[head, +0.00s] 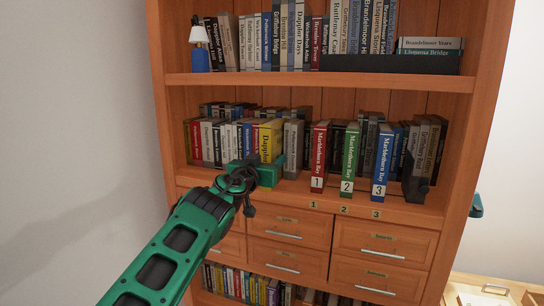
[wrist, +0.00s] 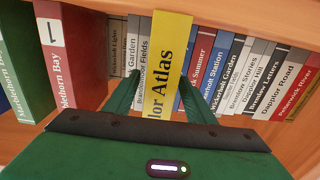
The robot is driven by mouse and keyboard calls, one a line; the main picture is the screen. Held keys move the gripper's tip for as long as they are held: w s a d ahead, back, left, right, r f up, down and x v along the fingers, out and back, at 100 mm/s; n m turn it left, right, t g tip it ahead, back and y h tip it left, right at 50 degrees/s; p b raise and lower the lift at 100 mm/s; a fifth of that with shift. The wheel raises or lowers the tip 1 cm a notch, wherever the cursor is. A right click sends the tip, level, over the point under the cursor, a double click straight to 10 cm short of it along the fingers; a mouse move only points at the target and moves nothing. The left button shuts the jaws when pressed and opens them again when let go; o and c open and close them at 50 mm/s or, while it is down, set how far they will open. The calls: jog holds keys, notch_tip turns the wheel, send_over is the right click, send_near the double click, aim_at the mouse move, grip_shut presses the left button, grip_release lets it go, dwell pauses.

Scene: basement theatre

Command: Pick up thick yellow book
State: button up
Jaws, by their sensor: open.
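The thick yellow book (head: 270,139) stands upright on the middle shelf in the head view, in a row of books, its lower part hidden behind my gripper. In the wrist view the yellow book (wrist: 167,62) shows its spine with "Atlas" lettering, and it stands out in front of the books beside it. My gripper (head: 277,172) is at the shelf front, before the book. In the wrist view my green gripper's fingers (wrist: 161,95) are apart, one on each side of the yellow spine. I cannot tell whether either finger touches it.
Grey books (head: 293,134) stand close to the right of the yellow book. Red (head: 319,155), green (head: 350,155) and blue (head: 382,159) numbered books stand farther right at the shelf edge. A shelf board (head: 320,81) runs above. Drawers (head: 302,229) lie below.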

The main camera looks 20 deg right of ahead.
jog(key=shift+w+d, duration=0.15)
jog(key=shift+w, duration=0.05)
jog(key=shift+c, duration=0.6)
grip_shut()
jog(key=shift+r, duration=0.2)
